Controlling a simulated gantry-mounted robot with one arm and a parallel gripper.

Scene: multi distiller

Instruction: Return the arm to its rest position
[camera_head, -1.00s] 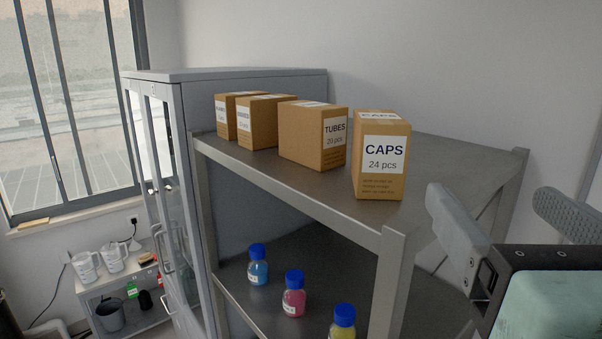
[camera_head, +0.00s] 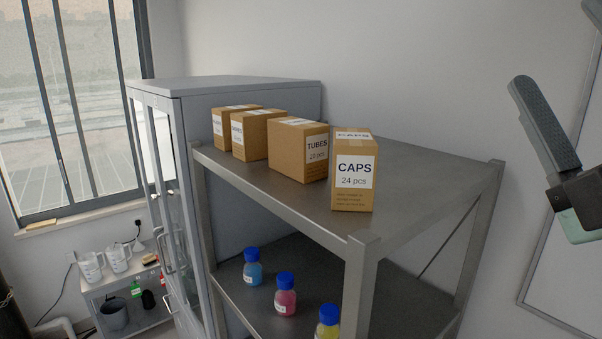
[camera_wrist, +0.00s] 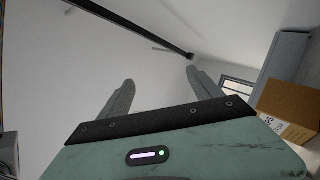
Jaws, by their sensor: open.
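My gripper (camera_wrist: 160,78) is open in the wrist view. Its two grey fingers stand well apart with nothing between them, pointing at blank wall and ceiling. In the head view my gripper (camera_head: 548,130) is cut off by the right edge. One dark grey finger shows, tilted up to the left. It is raised beside the shelf rack (camera_head: 430,180), clear of it and of the boxes. The rest of my arm is mostly out of view.
A CAPS box (camera_head: 353,185), a TUBES box (camera_head: 297,155) and two more boxes stand on the top shelf. Three blue-capped bottles stand below, including a pink one (camera_head: 285,300). A grey cabinet (camera_head: 230,87) is behind left. The wall space around my gripper looks free.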

